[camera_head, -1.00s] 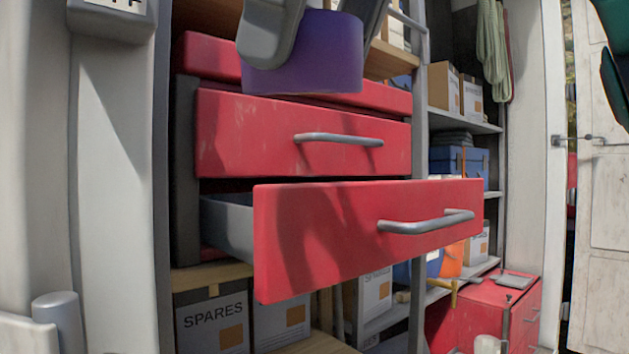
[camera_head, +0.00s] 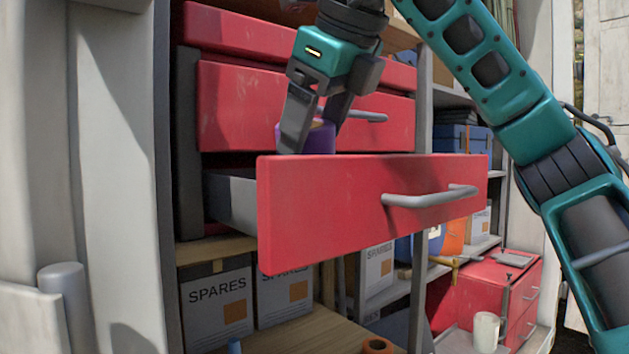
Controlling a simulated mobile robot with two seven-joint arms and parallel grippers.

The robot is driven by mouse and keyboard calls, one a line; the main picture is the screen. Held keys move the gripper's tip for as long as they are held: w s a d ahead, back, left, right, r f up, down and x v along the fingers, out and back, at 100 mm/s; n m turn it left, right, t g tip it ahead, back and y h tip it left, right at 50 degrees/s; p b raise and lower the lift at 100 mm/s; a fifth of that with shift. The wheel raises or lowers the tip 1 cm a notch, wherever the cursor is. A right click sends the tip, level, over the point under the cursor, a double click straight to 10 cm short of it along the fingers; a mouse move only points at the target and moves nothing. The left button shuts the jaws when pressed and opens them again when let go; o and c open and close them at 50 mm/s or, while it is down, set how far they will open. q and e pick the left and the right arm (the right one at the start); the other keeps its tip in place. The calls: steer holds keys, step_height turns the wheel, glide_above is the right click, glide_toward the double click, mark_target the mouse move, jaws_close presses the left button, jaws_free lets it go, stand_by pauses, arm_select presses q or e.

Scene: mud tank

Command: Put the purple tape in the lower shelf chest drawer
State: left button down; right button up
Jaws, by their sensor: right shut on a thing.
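The red lower drawer (camera_head: 330,210) of the shelf chest is pulled open, with its grey side wall (camera_head: 232,200) showing at the left. My right gripper (camera_head: 311,135) points down behind the top edge of the drawer front. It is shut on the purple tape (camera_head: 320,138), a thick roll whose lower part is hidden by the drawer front. The tape is over or inside the drawer opening; its height above the drawer floor cannot be seen. My left gripper is not in view.
Closed red drawers (camera_head: 225,105) stand just above and behind my gripper. Boxes marked SPARES (camera_head: 217,302) sit below. A white mug (camera_head: 487,331), an orange roll (camera_head: 378,345) and a small red chest (camera_head: 480,285) are lower down.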

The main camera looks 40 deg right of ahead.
steer(key=f, duration=0.2)
steer(key=w+f+b, duration=0.1)
steer(key=shift+d+f, duration=0.2)
steer(key=shift+d, duration=0.05)
steer(key=shift+w+d+f, duration=0.1)
steer(key=shift+f, duration=0.65)
steer(key=shift+w+d+r+g+y+p, duration=0.15)
steer(key=shift+r+g+y+p, duration=0.15)
steer(key=shift+g+p, duration=0.1)
steer(key=shift+w+d+m+g+y+p, duration=0.15)
steer(key=shift+m+g+y+p, duration=0.15)
steer(key=shift+g+y+p, duration=0.5)
steer(key=shift+f, duration=0.9)
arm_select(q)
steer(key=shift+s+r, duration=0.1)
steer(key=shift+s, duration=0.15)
arm_select(e)
steer(key=shift+f, duration=0.15)
arm_select(q)
steer(key=shift+b, duration=0.35)
arm_select(e)
steer(key=shift+f, duration=0.1)
steer(key=o, duration=0.8)
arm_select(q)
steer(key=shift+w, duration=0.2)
arm_select(e)
steer(key=o, duration=0.4)
steer(key=shift+c, duration=0.2)
